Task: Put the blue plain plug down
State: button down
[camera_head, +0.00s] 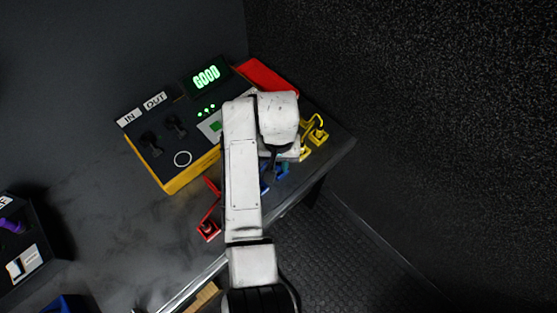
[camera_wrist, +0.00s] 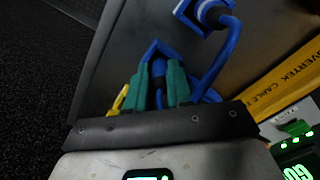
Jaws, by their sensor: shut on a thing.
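In the wrist view, my gripper (camera_wrist: 159,88) has its two green fingers shut around a blue plug (camera_wrist: 158,72) low over the dark grey table (camera_wrist: 125,45). I cannot tell whether the plug touches the table. A blue cable (camera_wrist: 222,62) runs from beside my gripper to another blue plug (camera_wrist: 208,12) at the top of the view. In the head view, my arm hides most of the gripper. Bits of blue plug and cable (camera_head: 281,171) show just beside the arm, near the table's front edge.
A tester box (camera_head: 172,183) with yellow sides and a lit "GOOD" display (camera_head: 207,77) stands left of my arm. A yellow cable (camera_head: 316,131) lies to the right, a red plug (camera_head: 208,229) to the lower left. A red item (camera_head: 265,77) lies behind. Open table lies left.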

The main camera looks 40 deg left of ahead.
jog(key=shift+f, duration=0.35)
jog(key=shift+s+d+f, duration=0.1)
jog(key=shift+d+f, duration=0.1)
jog(key=shift+f, duration=0.15)
jog(key=c, duration=1.1)
grip_release()
jog(key=shift+f+b, duration=0.1)
jog(key=shift+b, duration=0.2)
jog(key=shift+o, duration=0.4)
jog(key=shift+s+a+r, duration=0.1)
jog(key=shift+r, duration=0.1)
notch_tip(320, 180, up, 13)
jog(key=shift+w+r, duration=0.15)
jog(key=shift+w, duration=0.05)
